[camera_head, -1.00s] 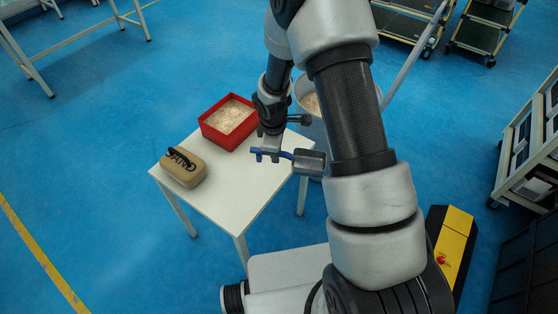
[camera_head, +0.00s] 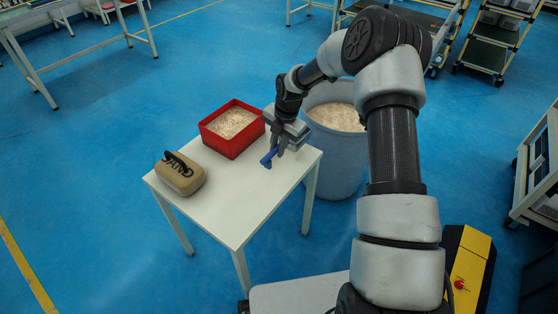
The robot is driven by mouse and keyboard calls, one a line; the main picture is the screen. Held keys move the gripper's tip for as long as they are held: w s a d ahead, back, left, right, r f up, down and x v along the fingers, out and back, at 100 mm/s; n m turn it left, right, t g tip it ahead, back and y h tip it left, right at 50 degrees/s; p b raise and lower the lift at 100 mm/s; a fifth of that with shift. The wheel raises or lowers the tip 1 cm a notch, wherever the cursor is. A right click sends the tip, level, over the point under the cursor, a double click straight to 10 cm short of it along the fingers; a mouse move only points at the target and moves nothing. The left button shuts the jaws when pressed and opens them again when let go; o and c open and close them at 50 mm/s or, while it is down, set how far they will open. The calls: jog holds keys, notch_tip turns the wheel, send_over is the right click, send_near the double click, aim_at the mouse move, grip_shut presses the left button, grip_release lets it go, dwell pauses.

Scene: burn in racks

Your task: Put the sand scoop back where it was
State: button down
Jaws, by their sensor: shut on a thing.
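My gripper (camera_head: 277,150) is shut on the blue handle of the sand scoop (camera_head: 268,159). It holds the scoop over the right back part of the white table (camera_head: 235,219). The handle points toward the front left. The scoop's grey bowl is hard to tell apart from my gripper in this view. I cannot tell whether the scoop touches the table. The red box (camera_head: 219,151) of sand stands on the table just left of my gripper. A large grey bin (camera_head: 336,171) of sand stands on the floor behind and right of the table.
A tan sand bag (camera_head: 181,176) with a black handle sits at the table's left edge. The middle and front of the tabletop are clear. A rack (camera_head: 537,185) stands at the far right, and carts (camera_head: 490,55) stand at the back.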

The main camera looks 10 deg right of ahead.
notch_tip(320, 180, down, 5)
jog(key=shift+b, duration=0.45)
jog(key=c, duration=1.7)
grip_release()
jog(key=shift+r, duration=0.1)
